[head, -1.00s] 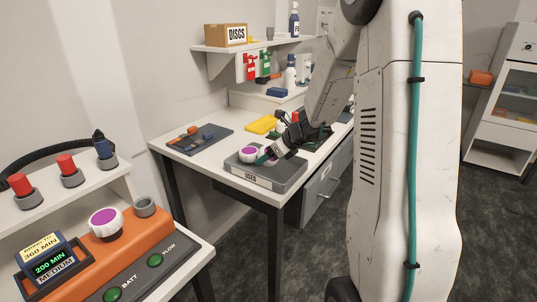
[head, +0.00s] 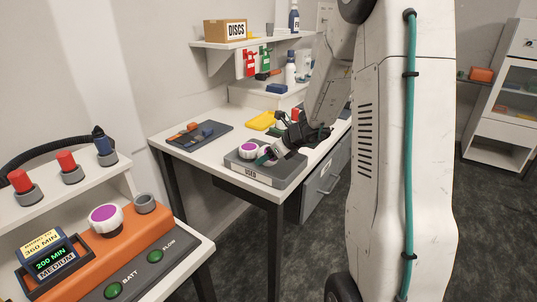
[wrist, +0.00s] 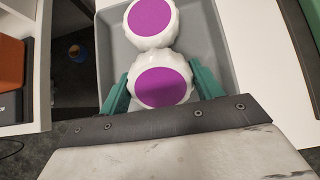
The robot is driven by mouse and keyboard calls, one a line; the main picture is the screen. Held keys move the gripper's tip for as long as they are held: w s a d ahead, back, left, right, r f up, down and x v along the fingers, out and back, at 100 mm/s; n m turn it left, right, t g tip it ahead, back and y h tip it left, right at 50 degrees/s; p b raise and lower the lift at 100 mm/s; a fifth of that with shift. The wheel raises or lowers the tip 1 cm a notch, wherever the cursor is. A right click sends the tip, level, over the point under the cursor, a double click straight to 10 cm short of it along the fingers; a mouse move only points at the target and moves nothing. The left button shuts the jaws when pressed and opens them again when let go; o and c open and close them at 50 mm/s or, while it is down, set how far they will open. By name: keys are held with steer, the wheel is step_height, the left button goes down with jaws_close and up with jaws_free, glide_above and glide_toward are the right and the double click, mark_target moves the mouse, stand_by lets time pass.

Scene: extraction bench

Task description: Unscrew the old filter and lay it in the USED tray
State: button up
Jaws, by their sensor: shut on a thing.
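The USED tray (head: 276,179) is a grey tray on the white bench. A white filter with a purple face (head: 248,150) lies in it; it also shows at the top of the wrist view (wrist: 151,20). My gripper (head: 266,155) is at the tray, its green fingers shut on a second white filter with a purple face (wrist: 163,86). In the wrist view the held filter is over the tray, right beside the other one. Whether it touches the tray floor I cannot tell. A third such filter (head: 105,218) sits on the orange unit (head: 132,246) at lower left.
A dark tray with small blocks (head: 198,135) lies on the bench to the left. A yellow tray (head: 261,121) is behind the gripper. A DISCS box (head: 226,30) stands on the shelf. Red and blue knobs (head: 66,162) stand behind the orange unit.

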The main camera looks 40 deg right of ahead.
steer(key=o, duration=1.2)
steer(key=shift+c, duration=0.2)
steer(key=v, duration=0.7)
steer(key=shift+s+r, duration=0.25)
steer(key=shift+s, duration=0.05)
